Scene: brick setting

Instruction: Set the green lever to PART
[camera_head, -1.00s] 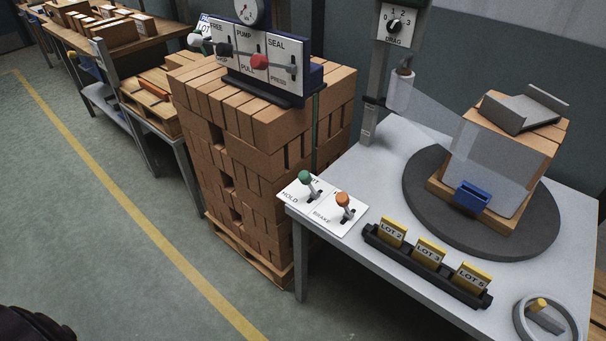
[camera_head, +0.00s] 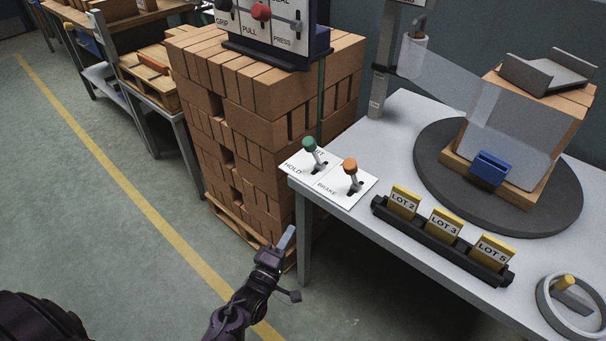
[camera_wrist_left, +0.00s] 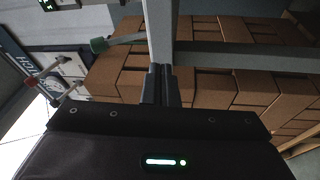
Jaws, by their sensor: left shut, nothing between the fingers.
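The green lever (camera_head: 309,144) stands on a white plate (camera_head: 297,173) at the near left corner of the table. HOLD is readable left of its slot; the knob partly covers another label ending in "RT". The lever leans toward the upper left; I cannot tell which label it is set to. Its green knob also shows in the left wrist view (camera_wrist_left: 98,45). My left gripper (camera_head: 287,238) is shut and empty, below and left of the lever, beside the table leg and apart from both. Its fingers show in the wrist view (camera_wrist_left: 160,84). My right gripper is not in view.
An orange-knobbed BRAKE lever (camera_head: 350,166) stands just right of the green one. A rack of LOT cards (camera_head: 440,240) and a dark turntable (camera_head: 560,205) are further right. A brick stack (camera_head: 275,130) stands behind the table's left end. The floor at left is clear.

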